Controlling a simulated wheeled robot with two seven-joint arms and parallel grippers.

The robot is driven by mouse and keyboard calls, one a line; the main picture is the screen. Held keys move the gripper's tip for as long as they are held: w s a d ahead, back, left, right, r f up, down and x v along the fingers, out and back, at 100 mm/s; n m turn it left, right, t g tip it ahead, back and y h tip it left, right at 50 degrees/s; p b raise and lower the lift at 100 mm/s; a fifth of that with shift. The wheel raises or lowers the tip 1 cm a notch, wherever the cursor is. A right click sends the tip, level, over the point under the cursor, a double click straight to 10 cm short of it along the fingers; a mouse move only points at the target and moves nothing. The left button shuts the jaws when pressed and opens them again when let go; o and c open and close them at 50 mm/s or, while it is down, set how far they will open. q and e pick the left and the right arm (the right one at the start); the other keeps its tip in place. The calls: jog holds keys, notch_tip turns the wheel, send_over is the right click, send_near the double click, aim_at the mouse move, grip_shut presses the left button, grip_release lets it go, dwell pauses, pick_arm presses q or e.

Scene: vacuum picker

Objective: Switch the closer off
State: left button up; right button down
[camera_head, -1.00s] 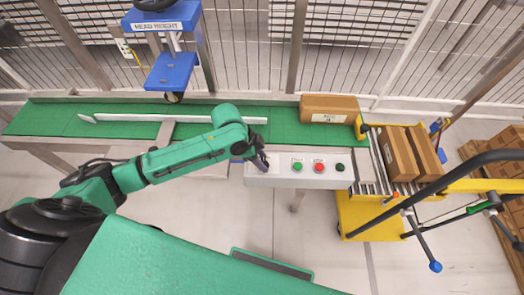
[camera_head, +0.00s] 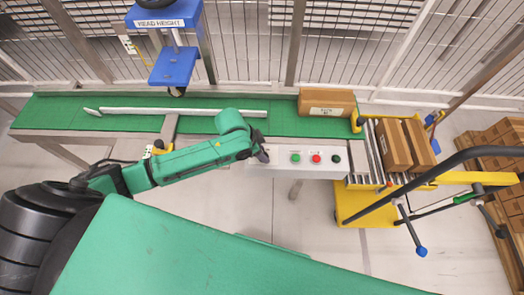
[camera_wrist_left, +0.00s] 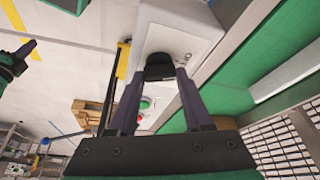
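A white control box (camera_head: 283,171) stands at the front of the green conveyor. Its top carries a green button (camera_head: 295,158), a red button (camera_head: 316,158) and a black button (camera_head: 337,159). My left gripper (camera_head: 262,156) is low over the box's left end, left of the green button. In the left wrist view, a black knob (camera_wrist_left: 159,68) on the white box lies between my left fingertips (camera_wrist_left: 160,76). The fingers stand apart on both sides of it; contact is not clear. In that view, part of my right gripper (camera_wrist_left: 21,48) shows at the left edge. No label reading "closer" is legible.
A cardboard box (camera_head: 327,102) lies on the conveyor (camera_head: 210,124) behind the panel. A yellow cart (camera_head: 362,204) with more boxes (camera_head: 407,146) stands at the right. A blue head-height fixture (camera_head: 174,66) hangs above the conveyor. Wire fencing closes the back.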

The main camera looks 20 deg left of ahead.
pick_arm(q)
jog(key=o, duration=0.4)
jog(key=shift+r, duration=0.1)
jog(key=p+v, duration=0.1)
jog(key=v, duration=1.3)
jog(key=shift+a+r, duration=0.15)
